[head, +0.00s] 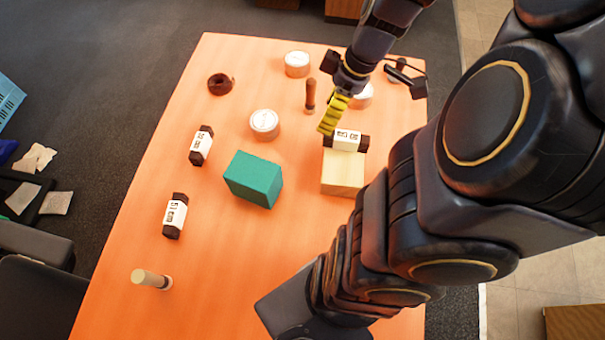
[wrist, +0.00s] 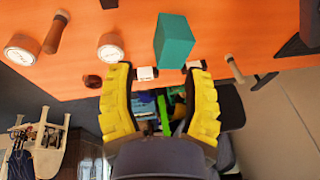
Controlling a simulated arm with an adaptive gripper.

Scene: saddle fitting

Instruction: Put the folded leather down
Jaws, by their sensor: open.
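A dark brown folded leather piece (head: 346,140) with a white label lies across the top of a pale wooden block (head: 343,174) in the head view. My gripper (head: 328,126), with yellow fingers, is just behind and left of that piece, angled down. In the wrist view my gripper (wrist: 160,105) is open, with nothing between its fingers. Two more labelled leather pieces lie on the table's left side, one farther back (head: 201,146) and one nearer (head: 175,216). The piece on the block does not show in the wrist view.
A green block (head: 254,180) stands mid-table. Tins (head: 264,124) (head: 297,64), a brown-handled tool (head: 310,95) and a dark ring (head: 220,84) are towards the back. A pale-handled tool (head: 150,279) is front left. The orange table (head: 225,275) is clear at its front middle.

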